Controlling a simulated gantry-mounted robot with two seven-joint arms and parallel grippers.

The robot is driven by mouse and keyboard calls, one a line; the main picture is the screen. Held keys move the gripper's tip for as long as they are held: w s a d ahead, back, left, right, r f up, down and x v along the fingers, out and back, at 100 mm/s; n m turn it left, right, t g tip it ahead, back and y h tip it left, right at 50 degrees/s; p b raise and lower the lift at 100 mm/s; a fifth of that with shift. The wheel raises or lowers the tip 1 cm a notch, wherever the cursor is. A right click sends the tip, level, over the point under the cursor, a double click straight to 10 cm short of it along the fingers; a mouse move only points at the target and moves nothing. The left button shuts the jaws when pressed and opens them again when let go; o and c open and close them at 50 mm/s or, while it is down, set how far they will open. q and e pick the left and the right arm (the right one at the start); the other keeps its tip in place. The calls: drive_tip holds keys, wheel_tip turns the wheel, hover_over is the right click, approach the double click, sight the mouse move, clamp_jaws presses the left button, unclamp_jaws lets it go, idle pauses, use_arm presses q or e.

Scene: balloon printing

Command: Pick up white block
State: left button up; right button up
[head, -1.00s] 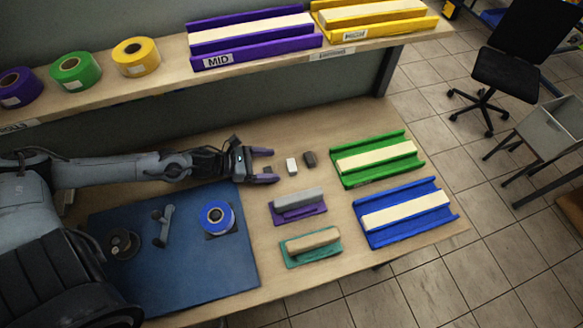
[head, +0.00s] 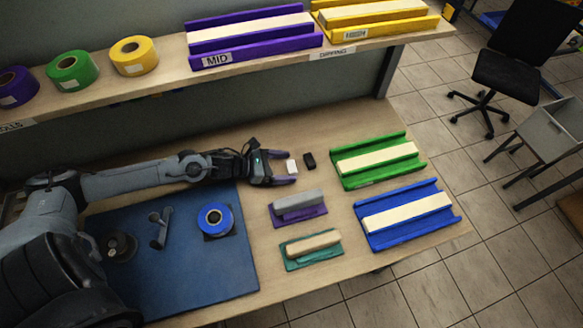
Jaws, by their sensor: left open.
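The small white block (head: 292,166) lies on the wooden table, just left of a small dark block (head: 309,161). My left gripper (head: 286,168) reaches in from the left with its purple-tipped fingers apart. The white block is at the finger ends, between them as seen from here; I cannot tell whether either finger touches it. My right gripper is not in view.
Below are a grey block on a purple base (head: 298,205) and a tan block on a teal base (head: 312,247). Green (head: 378,178) and blue (head: 408,233) trays stand right. A blue mat (head: 180,270) lies left. A shelf (head: 160,83) with tape rolls and trays runs above.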

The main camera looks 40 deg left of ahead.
use_arm(q)
drive_tip(key=c, duration=1.1)
drive_tip(key=shift+r, duration=0.1)
